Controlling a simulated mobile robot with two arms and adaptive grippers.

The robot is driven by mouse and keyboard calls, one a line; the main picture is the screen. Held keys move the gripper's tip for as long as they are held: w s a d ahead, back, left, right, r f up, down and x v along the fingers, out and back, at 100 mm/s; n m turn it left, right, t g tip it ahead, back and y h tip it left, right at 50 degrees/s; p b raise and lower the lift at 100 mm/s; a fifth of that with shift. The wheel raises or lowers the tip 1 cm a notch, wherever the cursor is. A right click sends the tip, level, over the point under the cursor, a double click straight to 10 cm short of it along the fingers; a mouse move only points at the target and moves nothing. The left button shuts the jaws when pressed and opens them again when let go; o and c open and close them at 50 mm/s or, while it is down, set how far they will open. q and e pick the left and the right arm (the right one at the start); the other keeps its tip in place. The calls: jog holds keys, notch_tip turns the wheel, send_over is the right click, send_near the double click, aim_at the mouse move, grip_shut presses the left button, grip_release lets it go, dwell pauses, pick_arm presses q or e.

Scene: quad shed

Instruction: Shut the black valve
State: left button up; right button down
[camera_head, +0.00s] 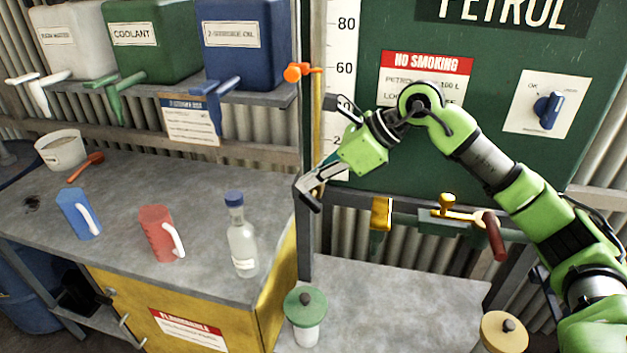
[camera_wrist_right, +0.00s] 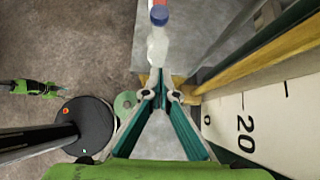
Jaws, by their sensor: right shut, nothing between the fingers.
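I cannot clearly make out a black valve. A dark, narrow piece shows at my right fingertips in the head view, but I cannot tell whether it is the valve or a finger pad. My right gripper (camera_head: 309,193) is shut and empty. It points down and left in front of the petrol tank's scale, beside the lower end of the yellow tube (camera_head: 317,125). The right wrist view shows its two fingers (camera_wrist_right: 160,95), with the yellow tube (camera_wrist_right: 240,65) close on the right. My left gripper is out of the head view; a small green arm part at the wrist view's left is unclear.
An orange knob (camera_head: 297,72) tops the tube. The green petrol tank (camera_head: 490,165) carries a blue switch (camera_head: 548,108). A yellow valve (camera_head: 448,205) and red handle (camera_head: 494,236) sit below. A bottle (camera_head: 242,240), blue jug (camera_head: 76,213) and red jug (camera_head: 157,232) stand left.

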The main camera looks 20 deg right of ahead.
jog(key=shift+w+a+f, duration=0.1)
jog(key=shift+w+a, duration=0.25)
jog(key=shift+a, duration=0.2)
jog(key=shift+w+a, duration=0.1)
jog(key=shift+a, duration=0.05)
jog(key=shift+w+a+g+h, duration=0.1)
jog(key=shift+g+h, duration=0.2)
jog(key=shift+h, duration=0.2)
jog(key=shift+w+a+f, duration=0.1)
jog(key=shift+a+f, duration=0.05)
jog(key=shift+d, duration=0.2)
jog(key=shift+a, duration=0.1)
jog(key=shift+p, duration=0.35)
jog(key=shift+r+p, duration=0.35)
jog(key=shift+r, duration=0.5)
